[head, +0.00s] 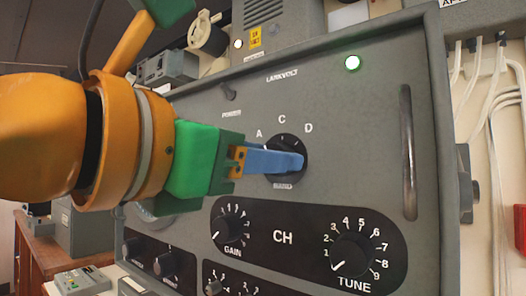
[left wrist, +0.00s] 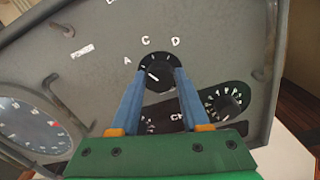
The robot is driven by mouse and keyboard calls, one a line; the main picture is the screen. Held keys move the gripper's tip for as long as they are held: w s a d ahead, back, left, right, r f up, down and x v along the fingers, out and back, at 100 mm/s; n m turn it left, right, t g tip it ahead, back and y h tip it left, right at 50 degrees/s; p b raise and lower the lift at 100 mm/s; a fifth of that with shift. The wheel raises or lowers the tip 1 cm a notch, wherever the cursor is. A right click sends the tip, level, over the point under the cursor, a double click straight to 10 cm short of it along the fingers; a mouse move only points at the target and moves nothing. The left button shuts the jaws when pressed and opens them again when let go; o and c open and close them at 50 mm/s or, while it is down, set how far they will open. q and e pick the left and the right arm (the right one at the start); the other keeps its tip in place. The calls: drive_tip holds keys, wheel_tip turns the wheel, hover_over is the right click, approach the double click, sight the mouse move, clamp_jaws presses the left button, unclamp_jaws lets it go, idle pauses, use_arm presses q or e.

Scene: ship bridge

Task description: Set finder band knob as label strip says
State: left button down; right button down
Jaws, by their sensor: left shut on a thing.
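The black band knob (head: 291,141) is on the grey front panel, with letters A, C and D around its upper side. My left gripper (head: 297,162) comes in from the left, its blue fingers shut on the knob. In the left wrist view the fingers lie on either side of the knob (left wrist: 158,86). A short white mark on the knob slants towards its upper left, roughly the A side; its exact setting is unclear. A small white label (head: 283,186) is below the knob, too small to read surely. My right gripper is out of view.
The GAIN knob (head: 230,226) and TUNE knob (head: 351,256) sit on a black plate below. A vertical handle (head: 408,150) stands out at the right. A yellow tag (head: 255,37) is above the panel, its text unclear.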

use_arm(q)
drive_tip(key=m, duration=0.5)
drive_tip(key=shift+p, duration=0.35)
drive_tip(key=shift+m, duration=0.4)
drive_tip(key=shift+c, duration=2)
unclamp_jaws()
drive_tip(key=shift+d, duration=0.1)
drive_tip(key=shift+s, duration=0.1)
drive_tip(key=b+v, duration=0.2)
drive_tip(key=v, duration=0.5)
